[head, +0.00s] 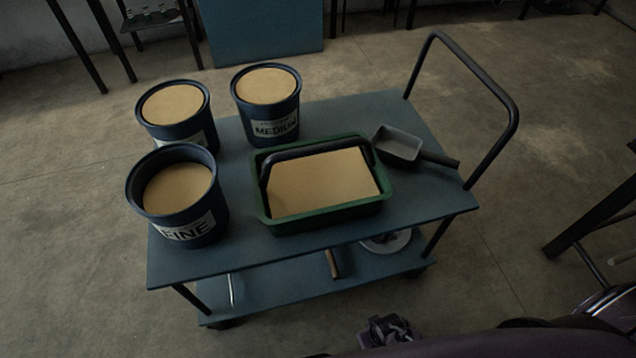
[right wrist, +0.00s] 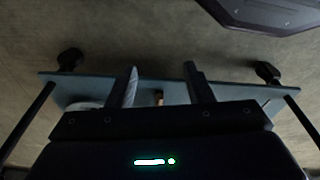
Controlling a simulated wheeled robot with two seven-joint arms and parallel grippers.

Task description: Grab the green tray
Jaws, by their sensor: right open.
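The green tray (head: 328,217) stands on the top of a blue cart in the head view, right of the middle of its deck. It is filled level with a sand-coloured material. A dark bar handle (head: 318,150) runs across its back part. My right gripper (right wrist: 160,70) is open and empty in the right wrist view, with its two dark fingers apart. The cart (right wrist: 60,87) shows beyond them, and the tray cannot be made out there. The right gripper is apart from the tray. My left gripper is not in view.
On the cart top (head: 190,262), a FINE bucket (head: 185,230), a MEDIUM bucket (head: 270,122) and another bucket (head: 175,127) stand left of and behind the tray. A grey scoop (head: 398,148) lies right of it. A tall push handle (head: 500,125) rises at the cart's right end.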

